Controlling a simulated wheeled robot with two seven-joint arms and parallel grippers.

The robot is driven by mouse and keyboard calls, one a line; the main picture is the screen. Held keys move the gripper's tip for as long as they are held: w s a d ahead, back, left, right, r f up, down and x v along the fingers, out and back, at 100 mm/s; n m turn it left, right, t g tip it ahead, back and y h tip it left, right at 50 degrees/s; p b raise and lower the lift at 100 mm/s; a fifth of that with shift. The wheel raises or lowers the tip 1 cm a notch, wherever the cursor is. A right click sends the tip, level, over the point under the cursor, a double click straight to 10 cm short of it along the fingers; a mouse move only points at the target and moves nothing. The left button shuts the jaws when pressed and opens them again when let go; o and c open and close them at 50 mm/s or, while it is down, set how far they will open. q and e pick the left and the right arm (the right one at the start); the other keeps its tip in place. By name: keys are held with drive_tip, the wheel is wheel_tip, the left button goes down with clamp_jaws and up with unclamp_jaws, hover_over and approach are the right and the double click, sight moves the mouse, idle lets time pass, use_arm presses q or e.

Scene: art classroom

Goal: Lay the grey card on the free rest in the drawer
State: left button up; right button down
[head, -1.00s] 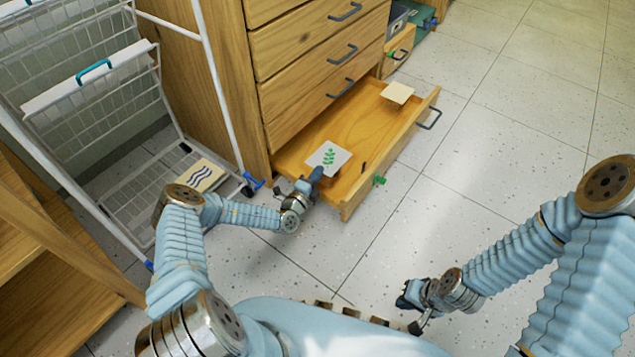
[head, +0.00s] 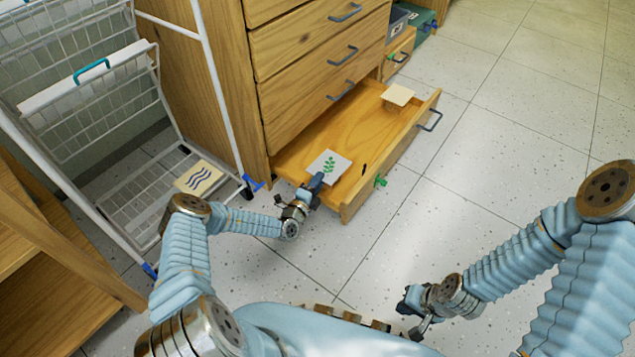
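The grey card (head: 329,163) with a green leaf print lies flat over the near left part of the open wooden drawer (head: 352,196). My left gripper (head: 316,181) is at the card's near edge and appears shut on it. I cannot tell whether the card touches a support under it; the card hides what is below. A plain cream square (head: 398,94) sits raised in the drawer's far end; I cannot tell whether it is a bare rest or a card on one. My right gripper (head: 411,301) hangs low over the floor, away from the drawer; its fingers are unclear.
A white wire rack (head: 215,90) on casters stands left of the drawer cabinet (head: 300,50), with a cream wave-print card (head: 200,178) on its lower shelf. The floor right of the drawer is clear.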

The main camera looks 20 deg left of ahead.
use_arm(q)
drive_tip(key=shift+r+p, duration=0.3)
drive_tip(key=p+v, duration=0.2)
drive_tip(key=v, duration=1)
drive_tip(key=shift+f, duration=0.15)
idle(0.6)
